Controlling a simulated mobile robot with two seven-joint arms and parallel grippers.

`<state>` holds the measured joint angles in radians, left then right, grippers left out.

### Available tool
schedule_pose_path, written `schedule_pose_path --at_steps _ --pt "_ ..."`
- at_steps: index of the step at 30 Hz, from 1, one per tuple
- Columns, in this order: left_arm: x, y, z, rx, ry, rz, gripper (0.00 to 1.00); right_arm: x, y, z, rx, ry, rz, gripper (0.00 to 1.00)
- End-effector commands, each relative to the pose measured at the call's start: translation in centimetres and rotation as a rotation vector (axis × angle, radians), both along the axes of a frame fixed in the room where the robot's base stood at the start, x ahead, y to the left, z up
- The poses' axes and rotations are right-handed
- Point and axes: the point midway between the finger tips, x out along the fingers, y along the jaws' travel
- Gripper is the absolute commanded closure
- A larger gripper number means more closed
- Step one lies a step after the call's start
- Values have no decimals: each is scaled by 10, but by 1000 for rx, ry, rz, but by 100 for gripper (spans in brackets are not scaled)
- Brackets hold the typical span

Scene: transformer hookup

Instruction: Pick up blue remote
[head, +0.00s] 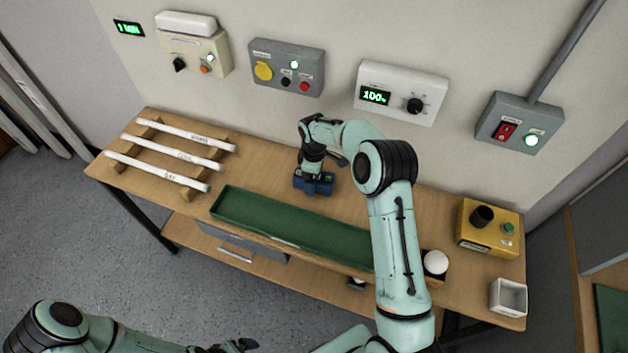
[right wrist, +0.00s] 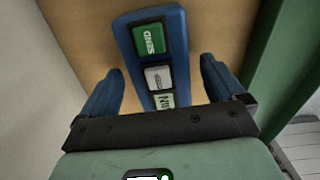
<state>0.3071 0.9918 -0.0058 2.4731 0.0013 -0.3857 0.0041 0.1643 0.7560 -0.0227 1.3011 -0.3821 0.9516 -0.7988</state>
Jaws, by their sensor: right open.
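The blue remote (right wrist: 178,52) lies on the wooden bench, with a green button and paler buttons on its top face. In the head view the remote (head: 322,187) is at the bench's middle, partly covered by my right gripper (head: 313,178). In the right wrist view my right gripper (right wrist: 161,75) is open, with one blue finger on each side of the remote and visible gaps between. My left arm is low at the left of the head view. Only a dark part that may be my left gripper (head: 243,345) shows at the bottom edge.
A long green tray (head: 290,222) lies in front of the remote. A rack with white rods (head: 170,155) is at the left. A yellow box (head: 488,230), a white ball (head: 435,262) and a small white container (head: 508,298) are at the right. Control boxes line the wall.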

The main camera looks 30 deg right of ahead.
Motion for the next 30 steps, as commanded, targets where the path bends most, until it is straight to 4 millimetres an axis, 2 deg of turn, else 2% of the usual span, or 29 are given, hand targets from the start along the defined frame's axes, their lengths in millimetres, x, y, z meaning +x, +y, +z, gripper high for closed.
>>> schedule_pose_path --at_steps 4,5,10,11,18,22,26,30 --pt "0 0 0 0 0 0 0 0 0 0 0 0 0 4" --pt "0 0 0 0 0 0 0 0 0 1 -1 -1 0 11" --pt "0 0 0 0 0 0 0 0 0 1 -1 -1 0 66" --pt "0 0 0 0 0 0 0 0 0 1 -1 -1 0 71" --pt "0 0 0 0 0 0 0 1 0 2 0 -3 0 71" --pt "1 0 1 0 -1 0 0 1 0 12 0 -6 -1 71" --pt "2 0 2 0 -2 0 0 2 0 36 -1 -9 0 71" --pt "6 0 6 0 -7 0 0 3 0 76 1 -9 -1 71"
